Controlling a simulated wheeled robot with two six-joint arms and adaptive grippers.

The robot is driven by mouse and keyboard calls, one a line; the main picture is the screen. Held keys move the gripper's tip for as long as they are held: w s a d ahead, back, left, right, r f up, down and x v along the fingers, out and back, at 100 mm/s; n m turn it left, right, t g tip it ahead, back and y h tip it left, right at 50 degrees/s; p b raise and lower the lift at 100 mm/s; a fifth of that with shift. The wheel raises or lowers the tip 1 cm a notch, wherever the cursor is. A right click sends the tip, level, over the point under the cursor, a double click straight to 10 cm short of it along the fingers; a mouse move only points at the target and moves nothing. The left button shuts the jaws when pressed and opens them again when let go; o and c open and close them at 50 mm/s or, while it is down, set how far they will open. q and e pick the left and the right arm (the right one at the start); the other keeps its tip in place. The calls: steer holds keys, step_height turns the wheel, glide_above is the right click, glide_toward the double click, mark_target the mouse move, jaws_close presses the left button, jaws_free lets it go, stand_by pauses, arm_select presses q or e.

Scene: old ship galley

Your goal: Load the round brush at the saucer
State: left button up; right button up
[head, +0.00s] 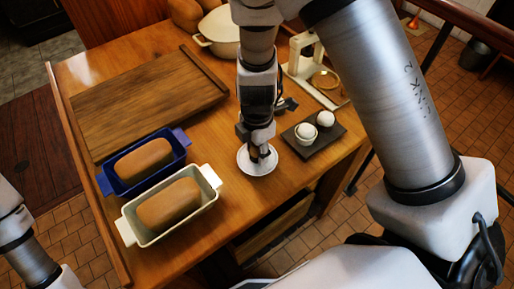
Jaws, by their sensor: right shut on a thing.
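The white saucer (246,168) lies on the wooden table near its front edge. My right gripper (260,147) points down directly over the saucer. It is shut on a small brownish thing, apparently the round brush (262,154), which is mostly hidden by the fingers. The lower end of the brush is at the saucer; I cannot tell whether it touches it. Only links of my left arm show at the lower left edge, and the left gripper is out of view.
A dark tray (312,148) with white round items stands just right of the saucer. A cream loaf pan (150,240) and a blue loaf pan (117,190), each with a loaf, stand left. A wooden board (140,95), a cream pot (222,45) and a white stand (300,65) are farther back.

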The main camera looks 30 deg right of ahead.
steer(key=shift+f+b, duration=0.35)
steer(key=shift+f, duration=0.05)
steer(key=shift+s+b, duration=0.1)
steer(key=shift+b, duration=0.3)
stand_by(1.7)
steer(key=shift+r+p, duration=2.35)
steer(key=shift+r, duration=1.2)
steer(key=shift+f, duration=0.1)
